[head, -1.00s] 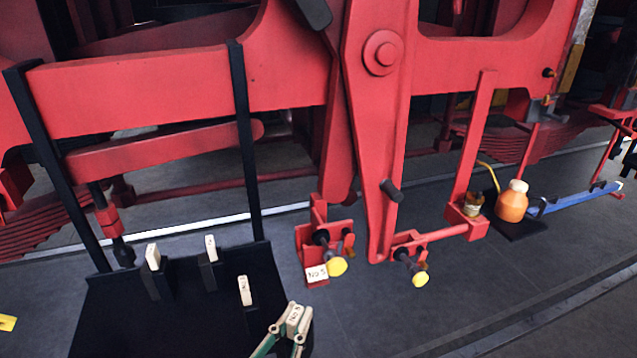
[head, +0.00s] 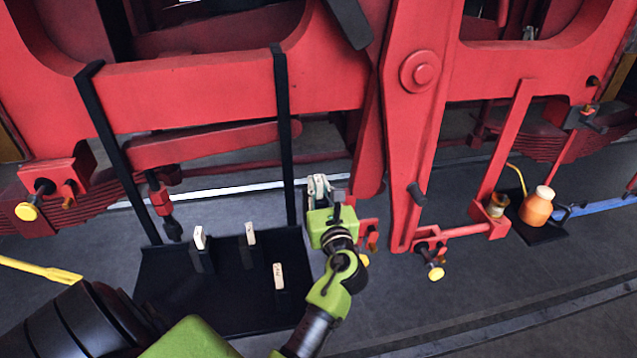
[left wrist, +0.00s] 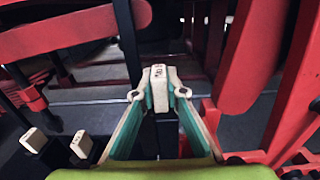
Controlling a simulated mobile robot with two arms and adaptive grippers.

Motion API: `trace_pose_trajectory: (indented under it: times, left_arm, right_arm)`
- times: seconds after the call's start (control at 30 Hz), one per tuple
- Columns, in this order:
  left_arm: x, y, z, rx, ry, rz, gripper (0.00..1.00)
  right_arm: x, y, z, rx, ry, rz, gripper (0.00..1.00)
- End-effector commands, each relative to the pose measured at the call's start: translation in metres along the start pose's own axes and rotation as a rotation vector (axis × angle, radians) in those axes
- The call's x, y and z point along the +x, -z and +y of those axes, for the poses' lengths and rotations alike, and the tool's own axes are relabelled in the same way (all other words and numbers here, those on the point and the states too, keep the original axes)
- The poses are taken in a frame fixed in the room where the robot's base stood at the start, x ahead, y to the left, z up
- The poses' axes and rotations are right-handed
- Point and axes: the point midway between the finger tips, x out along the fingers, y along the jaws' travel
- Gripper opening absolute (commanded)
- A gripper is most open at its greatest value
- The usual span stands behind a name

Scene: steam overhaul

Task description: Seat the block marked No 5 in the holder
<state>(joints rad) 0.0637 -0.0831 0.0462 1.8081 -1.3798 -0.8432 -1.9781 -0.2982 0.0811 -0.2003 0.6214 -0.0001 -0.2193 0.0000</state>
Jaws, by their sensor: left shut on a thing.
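The block is apart from the holder as far as I can see. My right gripper is out of view.
Three other pale blocks (head: 200,237), (head: 250,233), (head: 278,276) stand in the black tray (head: 220,318). A second red bracket with a yellow knob (head: 436,273) is to the right. An orange bottle (head: 537,208) stands farther right.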

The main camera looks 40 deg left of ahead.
Motion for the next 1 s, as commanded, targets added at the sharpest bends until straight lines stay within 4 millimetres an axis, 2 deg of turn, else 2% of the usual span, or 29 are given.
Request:
trace_pose_trajectory:
  times: [0.27,0.73,1.0]
  left_arm:
    - [0.001,0.007,-0.011,-0.003,-0.001,-0.008,0.00]
    - [0.001,0.007,-0.050,-0.004,0.001,-0.007,0.00]
    - [0.001,0.012,-0.051,-0.001,0.000,-0.008,0.00]
  right_arm:
    - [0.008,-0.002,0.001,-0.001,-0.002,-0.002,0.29]
    - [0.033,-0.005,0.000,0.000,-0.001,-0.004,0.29]
    - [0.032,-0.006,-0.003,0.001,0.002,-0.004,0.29]
